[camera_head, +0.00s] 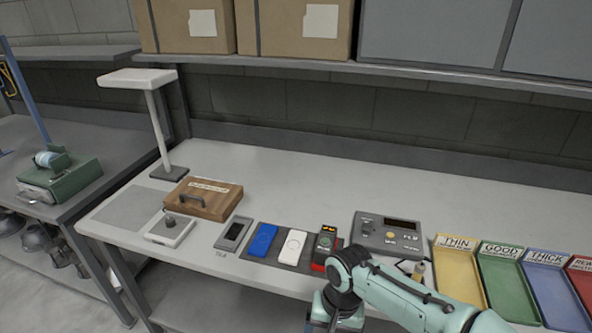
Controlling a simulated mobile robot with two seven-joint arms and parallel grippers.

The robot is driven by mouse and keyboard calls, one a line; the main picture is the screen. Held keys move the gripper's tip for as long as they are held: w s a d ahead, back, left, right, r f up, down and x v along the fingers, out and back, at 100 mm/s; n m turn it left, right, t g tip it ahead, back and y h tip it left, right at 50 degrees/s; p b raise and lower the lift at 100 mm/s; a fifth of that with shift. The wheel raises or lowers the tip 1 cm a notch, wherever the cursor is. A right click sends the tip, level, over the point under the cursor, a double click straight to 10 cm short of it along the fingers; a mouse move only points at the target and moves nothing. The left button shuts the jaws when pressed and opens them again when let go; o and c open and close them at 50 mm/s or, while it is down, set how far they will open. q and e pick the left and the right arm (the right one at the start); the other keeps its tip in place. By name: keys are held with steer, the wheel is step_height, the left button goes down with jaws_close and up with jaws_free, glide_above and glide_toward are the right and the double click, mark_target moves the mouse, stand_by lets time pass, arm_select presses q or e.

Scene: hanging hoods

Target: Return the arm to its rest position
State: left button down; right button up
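My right arm (400,296) comes in from the lower right, over the front edge of the workbench (290,180). It bends at a dark joint (346,270) and then points down past the bottom of the picture. The gripper fingers of that arm do not show. My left arm and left gripper are not in view.
Close to my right arm are a dark handheld device (325,243), a grey instrument (388,235) and the yellow THIN tray (458,270). A white block (292,247), a blue block (263,240) and a wooden box (204,199) lie further left. The bench's back strip is clear.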

step_height(320, 180, down, 19)
steer(key=s+g+y+p, duration=0.1)
steer(key=s+y+p, duration=0.1)
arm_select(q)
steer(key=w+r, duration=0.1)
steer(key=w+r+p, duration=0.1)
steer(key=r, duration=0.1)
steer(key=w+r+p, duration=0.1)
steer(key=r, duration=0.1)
arm_select(e)
steer(key=s+d+f+m, duration=0.1)
steer(key=s+d+f, duration=0.1)
steer(key=s+f, duration=0.5)
steer(key=s+d+f, duration=0.3)
steer(key=s+f, duration=0.5)
steer(key=s, duration=0.3)
steer(key=shift+s+d+m+t+y, duration=0.2)
steer(key=shift+m+t+y, duration=0.1)
steer(key=shift+m, duration=0.1)
